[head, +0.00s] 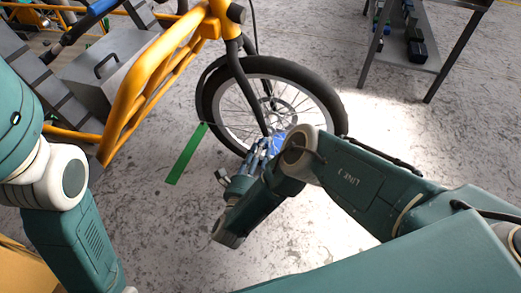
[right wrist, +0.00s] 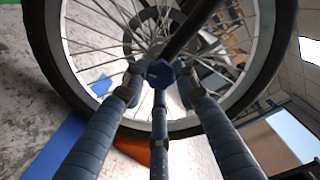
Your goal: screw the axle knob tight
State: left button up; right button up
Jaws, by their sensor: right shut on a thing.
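The axle knob (right wrist: 160,72) is a dark blue, many-sided knob at the wheel hub, at the lower end of the dark fork leg (right wrist: 192,28). My right gripper (right wrist: 160,86) has its three fingers closed around the knob, one on each side and one below. In the head view my right gripper (head: 264,150) is at the near side of the front wheel (head: 326,92), by the fork's lower end; the knob is hidden there. The wheel stands upright in the fork. My left arm is at the left, with its gripper outside the picture.
The yellow cargo bike frame (head: 150,82) and a grey metal box (head: 97,77) stand at the upper left. A green strip (head: 186,153) lies on the floor left of the wheel. A metal shelf table (head: 412,62) stands at the upper right. Floor around the wheel is mostly clear.

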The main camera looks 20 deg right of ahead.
jog(key=o, duration=1.1)
jog(key=shift+o, duration=0.2)
